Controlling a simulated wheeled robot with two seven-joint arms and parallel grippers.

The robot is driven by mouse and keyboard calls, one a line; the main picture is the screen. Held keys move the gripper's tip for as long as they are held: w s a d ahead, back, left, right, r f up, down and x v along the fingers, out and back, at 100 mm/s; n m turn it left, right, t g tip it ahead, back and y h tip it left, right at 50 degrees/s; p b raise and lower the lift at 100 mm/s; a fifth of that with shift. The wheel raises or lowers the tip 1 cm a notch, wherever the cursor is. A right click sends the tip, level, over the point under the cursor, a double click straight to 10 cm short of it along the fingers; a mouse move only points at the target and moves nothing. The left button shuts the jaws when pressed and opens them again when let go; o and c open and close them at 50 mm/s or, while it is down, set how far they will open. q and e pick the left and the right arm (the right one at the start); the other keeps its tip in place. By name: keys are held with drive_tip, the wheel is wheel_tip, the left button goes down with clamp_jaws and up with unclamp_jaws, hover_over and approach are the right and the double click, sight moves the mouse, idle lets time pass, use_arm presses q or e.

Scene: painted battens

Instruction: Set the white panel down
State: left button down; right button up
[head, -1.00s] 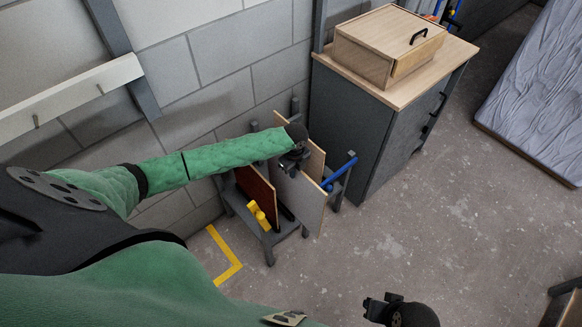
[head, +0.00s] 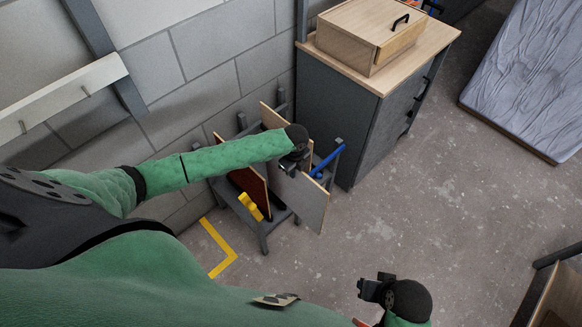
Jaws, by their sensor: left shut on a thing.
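The white panel (head: 306,203), pale grey-white with a light wooden edge, stands tilted at the right side of a dark grey rack (head: 262,238). My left gripper (head: 290,165) is shut on its upper edge. The panel overlaps the rack in the view, and I cannot tell whether its lower edge touches anything. A red-brown panel (head: 249,179) and a light wooden panel (head: 270,117) stand in the rack, partly behind my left arm and the held panel. My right gripper (head: 370,289) is low at the right, away from the rack; its jaw gap is unclear.
A yellow object (head: 250,206) and a blue bar (head: 327,162) are at the rack. A grey cabinet (head: 345,120) with a wooden box (head: 365,40) on top stands right behind it. Yellow tape (head: 222,262) marks the floor. Open floor (head: 430,200) lies to the right.

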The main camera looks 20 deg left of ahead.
sight(317, 190)
use_arm(q)
drive_tip(key=shift+s+d+p, duration=0.6)
drive_tip(key=shift+s+d, duration=0.1)
drive_tip(key=shift+d, duration=1)
drive_tip(key=shift+s+d+p, duration=0.6)
drive_tip(key=shift+s+d, duration=0.1)
drive_tip(key=shift+d, duration=1.05)
drive_tip(key=shift+s+d+p, duration=0.6)
drive_tip(key=shift+s+d, duration=0.1)
drive_tip(key=shift+d, duration=1)
drive_tip(key=d, duration=0.1)
drive_tip(key=s+d+p, duration=0.1)
drive_tip(key=d, duration=0.1)
drive_tip(key=s+d, duration=0.1)
drive_tip(key=d, duration=0.1)
drive_tip(key=shift+s+d+p, duration=0.15)
drive_tip(key=shift+d+p, duration=0.1)
drive_tip(key=shift+p, duration=0.05)
